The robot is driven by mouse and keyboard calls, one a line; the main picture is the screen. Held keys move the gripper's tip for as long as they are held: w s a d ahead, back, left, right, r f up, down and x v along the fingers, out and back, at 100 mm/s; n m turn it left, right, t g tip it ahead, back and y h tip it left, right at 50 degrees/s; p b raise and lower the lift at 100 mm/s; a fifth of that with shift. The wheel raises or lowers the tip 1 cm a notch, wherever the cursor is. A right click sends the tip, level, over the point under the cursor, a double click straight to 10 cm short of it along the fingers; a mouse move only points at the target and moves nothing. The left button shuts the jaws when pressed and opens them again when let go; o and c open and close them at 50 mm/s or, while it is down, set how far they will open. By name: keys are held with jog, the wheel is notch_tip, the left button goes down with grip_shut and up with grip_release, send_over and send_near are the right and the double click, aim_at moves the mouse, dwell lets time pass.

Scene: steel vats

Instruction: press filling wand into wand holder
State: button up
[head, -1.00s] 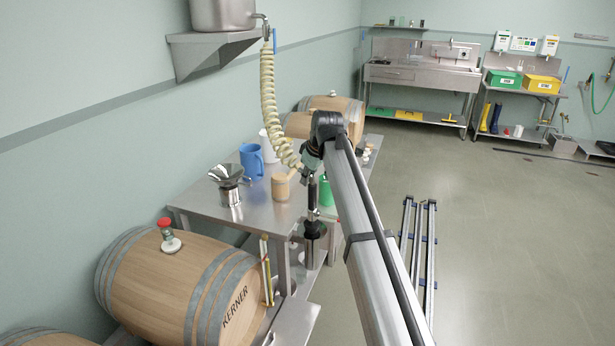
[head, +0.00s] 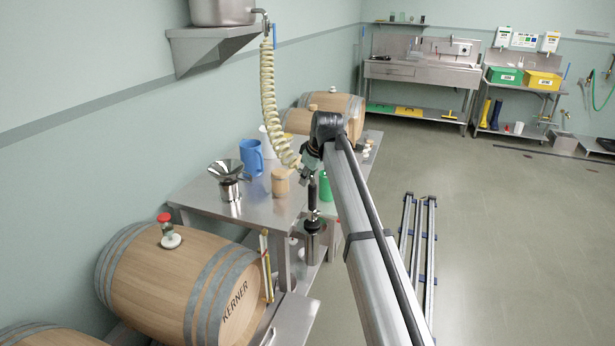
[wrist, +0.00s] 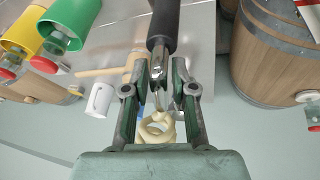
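The filling wand (head: 312,190) hangs upright below my gripper (head: 312,160), with a dark grip and a coiled cream hose (head: 268,95) joined at its upper end. In the wrist view the wand's dark grip (wrist: 164,28) runs away from my gripper (wrist: 162,68). The two fingers lie on either side of the wand's metal neck and appear shut on it. A steel cylindrical holder (head: 314,246) stands at the table's right front edge, directly under the wand. The wand's lower end meets the holder's dark top; how deep it sits is unclear. The holder is not identifiable in the wrist view.
The steel table (head: 255,207) bears a funnel (head: 227,178), a blue jug (head: 251,158), a tan container (head: 280,183) and a green container (head: 326,188). A KERNER barrel (head: 175,280) lies front left. Open floor (head: 500,240) is at right.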

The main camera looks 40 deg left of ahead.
dwell(0.3)
jog(key=v, duration=1.2)
